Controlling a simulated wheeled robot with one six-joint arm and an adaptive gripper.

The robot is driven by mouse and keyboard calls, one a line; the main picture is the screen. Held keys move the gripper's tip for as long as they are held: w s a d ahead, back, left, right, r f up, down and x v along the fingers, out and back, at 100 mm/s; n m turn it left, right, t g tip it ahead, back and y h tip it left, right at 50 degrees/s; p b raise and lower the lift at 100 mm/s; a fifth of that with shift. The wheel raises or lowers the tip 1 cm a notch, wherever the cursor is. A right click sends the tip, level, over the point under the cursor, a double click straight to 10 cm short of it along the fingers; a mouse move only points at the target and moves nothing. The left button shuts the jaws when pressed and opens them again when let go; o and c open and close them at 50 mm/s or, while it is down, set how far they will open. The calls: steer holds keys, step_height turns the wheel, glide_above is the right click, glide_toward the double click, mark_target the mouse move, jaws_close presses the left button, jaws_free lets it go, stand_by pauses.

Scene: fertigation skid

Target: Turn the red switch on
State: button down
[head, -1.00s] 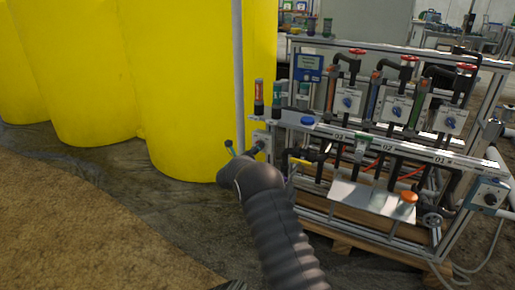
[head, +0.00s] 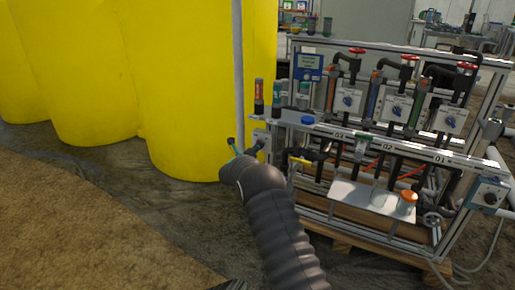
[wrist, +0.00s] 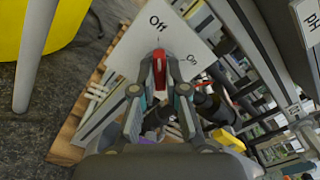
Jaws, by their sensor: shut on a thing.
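The red switch (wrist: 159,68) is a narrow red knob on a pale panel (wrist: 205,45) in the wrist view. Its tip points up, toward the printed "Off"; "On" is printed to the right. My gripper (wrist: 160,90) has one finger on each side of the knob and is shut on it. In the head view, my gripper (head: 256,148) is at the left end of the skid, against a small grey box (head: 262,135). The switch itself is hidden or too small to tell there.
The metal skid frame (head: 410,150) with pipes, valves and blue-knobbed boxes extends to the right. A large yellow tank (head: 195,90) stands behind and left of my gripper. A grey upright pole (head: 238,70) is close behind it. Open floor lies at the left front.

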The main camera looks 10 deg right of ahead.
steer(key=shift+f+m+b, duration=0.2)
steer(key=shift+m+b, duration=0.1)
steer(key=shift+b, duration=0.25)
steer(key=m+b, duration=1)
steer(key=m, duration=0.6)
steer(key=shift+r+m, duration=0.15)
steer(key=shift+m, duration=0.55)
steer(key=c, duration=1.2)
jaws_free()
